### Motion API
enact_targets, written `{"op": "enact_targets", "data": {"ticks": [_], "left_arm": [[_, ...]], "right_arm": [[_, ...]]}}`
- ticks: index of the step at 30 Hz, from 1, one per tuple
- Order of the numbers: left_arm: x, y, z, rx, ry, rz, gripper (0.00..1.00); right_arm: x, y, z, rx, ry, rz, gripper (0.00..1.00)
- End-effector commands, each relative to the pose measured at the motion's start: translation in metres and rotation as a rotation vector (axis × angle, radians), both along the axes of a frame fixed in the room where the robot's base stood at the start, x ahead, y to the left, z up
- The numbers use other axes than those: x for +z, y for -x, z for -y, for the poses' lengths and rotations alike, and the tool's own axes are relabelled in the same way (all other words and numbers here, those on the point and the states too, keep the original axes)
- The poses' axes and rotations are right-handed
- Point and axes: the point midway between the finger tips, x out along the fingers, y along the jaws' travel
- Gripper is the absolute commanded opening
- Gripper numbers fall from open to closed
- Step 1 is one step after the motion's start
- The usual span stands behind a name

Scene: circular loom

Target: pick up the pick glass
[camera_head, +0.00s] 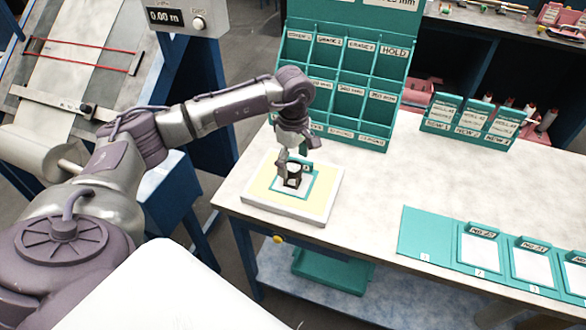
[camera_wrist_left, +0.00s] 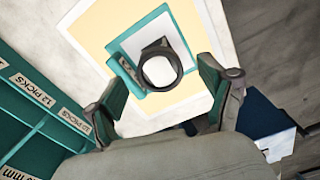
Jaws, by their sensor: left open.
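The pick glass (camera_head: 293,180) is a small black-framed magnifier with a round lens. It rests on a white square inside a teal frame, on a cream and white pad (camera_head: 258,189) on the table. In the left wrist view the pick glass (camera_wrist_left: 160,70) lies ahead of my left gripper (camera_wrist_left: 162,88), roughly centred between the two fingers. The fingers are apart, with nothing held between them. In the head view my left gripper (camera_head: 293,165) is just above the pick glass and partly hides it; contact cannot be told. My right gripper is not in view.
A teal rack (camera_head: 345,75) of labelled compartments stands close behind the pad. Smaller teal card holders (camera_head: 472,120) stand at the back right. A teal board (camera_head: 425,235) with white cards lies at the front right. The table between is clear.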

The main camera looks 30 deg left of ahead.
Motion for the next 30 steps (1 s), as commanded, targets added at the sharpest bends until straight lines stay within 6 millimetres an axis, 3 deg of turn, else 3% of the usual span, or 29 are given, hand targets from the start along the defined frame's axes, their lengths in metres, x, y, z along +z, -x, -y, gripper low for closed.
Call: {"op": "enact_targets", "data": {"ticks": [1, 6, 14, 25, 30], "left_arm": [[-0.003, 0.000, -0.001, 0.000, 0.000, -0.004, 0.81], [-0.023, 0.000, -0.001, 0.000, 0.000, -0.001, 0.81], [-0.026, -0.001, -0.001, 0.000, 0.000, 0.001, 0.80], [-0.026, -0.001, -0.001, 0.000, 0.000, 0.001, 0.18], [-0.025, -0.001, -0.001, 0.000, 0.000, 0.001, 0.16]], "right_arm": [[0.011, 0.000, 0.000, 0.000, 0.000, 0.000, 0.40], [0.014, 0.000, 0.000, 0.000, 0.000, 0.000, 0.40], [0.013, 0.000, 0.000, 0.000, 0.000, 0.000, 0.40], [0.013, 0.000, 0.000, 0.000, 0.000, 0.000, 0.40], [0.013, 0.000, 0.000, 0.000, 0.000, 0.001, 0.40]]}}
